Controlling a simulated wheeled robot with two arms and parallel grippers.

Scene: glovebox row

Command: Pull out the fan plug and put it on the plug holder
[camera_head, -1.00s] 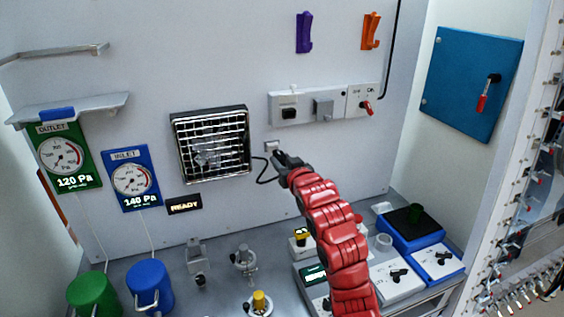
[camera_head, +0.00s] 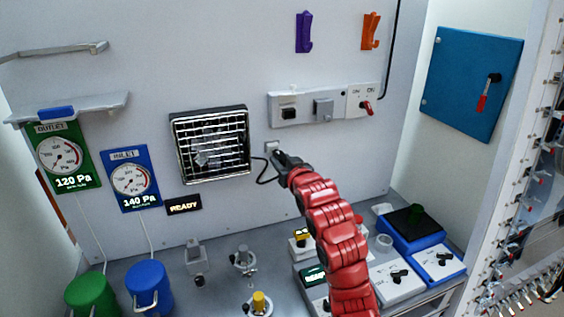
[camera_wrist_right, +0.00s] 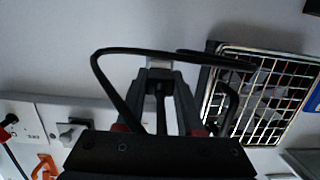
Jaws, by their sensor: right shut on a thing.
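My right gripper (camera_head: 278,156) is close to the back wall, beside the fan. In the right wrist view its fingers (camera_wrist_right: 160,84) are shut on the dark fan plug (camera_wrist_right: 160,90), which is mostly hidden between them. The black fan cable (camera_head: 263,180) loops from the fan (camera_head: 212,144) to the plug; the loop (camera_wrist_right: 110,85) also shows in the right wrist view. A small pale box (camera_head: 271,147) on the wall is right at the fingertips. I cannot tell whether the plug touches it, or whether it is a socket or the plug holder. My left gripper is not in view.
A socket panel (camera_head: 307,118) with a red-handled switch (camera_head: 366,107) is above and right of my gripper. Purple (camera_head: 304,32) and orange (camera_head: 371,30) hooks hang higher. Instruments, including a blue box (camera_head: 400,238), crowd the bench below.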

